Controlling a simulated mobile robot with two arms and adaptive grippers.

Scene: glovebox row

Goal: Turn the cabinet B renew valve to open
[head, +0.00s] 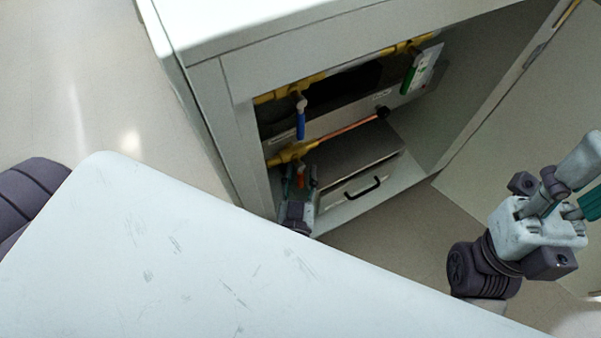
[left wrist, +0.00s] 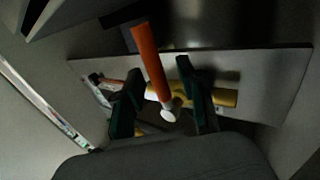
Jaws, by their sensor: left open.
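A valve with an orange lever handle (head: 301,181) sits on the lower yellow pipe (head: 292,152) inside the open cabinet (head: 240,125). My left gripper (head: 300,176) is open, with its fingers on either side of this handle. In the left wrist view the orange handle (left wrist: 151,62) rises between the two dark green fingers (left wrist: 160,95), with gaps to both. A white hub and a yellow pipe (left wrist: 222,97) show behind the fingers. I cannot read which valve is the renew valve. Part of my right gripper (head: 590,203) shows at the right edge; its fingertips are cut off.
A blue-handled valve (head: 301,122) hangs above, and a green-handled valve (head: 408,78) is at the upper right. A metal box with a black handle (head: 362,188) stands beside the left gripper. The cabinet door (head: 535,140) stands open at right.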

